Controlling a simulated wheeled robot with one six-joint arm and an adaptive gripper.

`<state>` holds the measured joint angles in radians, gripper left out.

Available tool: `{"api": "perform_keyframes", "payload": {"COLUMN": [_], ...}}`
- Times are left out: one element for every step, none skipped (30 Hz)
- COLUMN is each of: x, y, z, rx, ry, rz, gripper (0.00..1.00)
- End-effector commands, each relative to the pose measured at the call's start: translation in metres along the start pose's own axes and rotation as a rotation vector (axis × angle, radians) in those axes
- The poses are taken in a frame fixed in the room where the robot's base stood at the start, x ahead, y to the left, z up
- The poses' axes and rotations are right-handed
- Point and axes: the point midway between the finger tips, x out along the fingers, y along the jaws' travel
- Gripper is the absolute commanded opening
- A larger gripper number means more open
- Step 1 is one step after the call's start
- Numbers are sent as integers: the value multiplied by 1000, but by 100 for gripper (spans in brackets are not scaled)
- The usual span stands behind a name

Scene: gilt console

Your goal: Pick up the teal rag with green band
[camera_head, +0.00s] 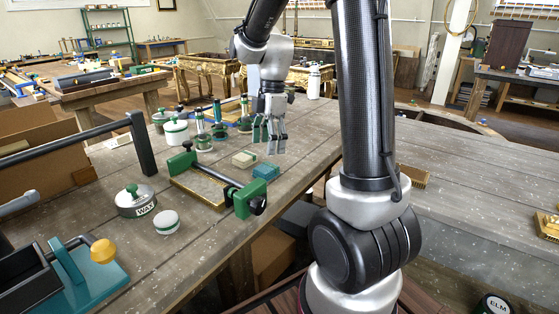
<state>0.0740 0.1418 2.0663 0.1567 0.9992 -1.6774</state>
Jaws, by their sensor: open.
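A small folded teal cloth (266,171), which looks like the rag, lies on the grey workbench (205,255). A green band cannot be made out on it at this size. My gripper (269,146) is open and points down above the bench, just above and beyond the cloth in the picture. It appears apart from the cloth, with nothing seen between the fingers. A beige block-like item (244,159) lies just left of the cloth.
A green-ended clamp or frame (223,190) lies close in front of the cloth. A wax tin (136,199), a small white-lidded pot (167,222) and several green-topped jars (175,132) stand to the left. The bench's right edge runs near the cloth.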

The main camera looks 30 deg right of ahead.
Motion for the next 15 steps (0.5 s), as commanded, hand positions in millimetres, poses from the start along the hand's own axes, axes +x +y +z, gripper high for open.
{"api": "perform_keyframes", "payload": {"x": [-2,-2,-2,-2,-2,-2,-2,-2,-1,1,3,7,11,15,20], "y": [2,2,2,2,2,1,1,1,1,1,1,1,1,1,0], "z": [-1,-2,-2,-2,-2,-2,-2,-2,-2,-2,-2,-2,-2,-2,-2], "rx": [-69,-115,-169,-205,-239,-279,-304,-325,-348,-358,-366,-372,-372,-372,-371], "ry": [3,4,6,7,7,7,7,7,7,7,7,8,8,8,8], "rz": [4,5,6,6,5,5,5,5,4,4,3,2,2,2,1], "gripper": [75,75,75,75,75,75,75,75,75,75,75,75,75,75,75]}}
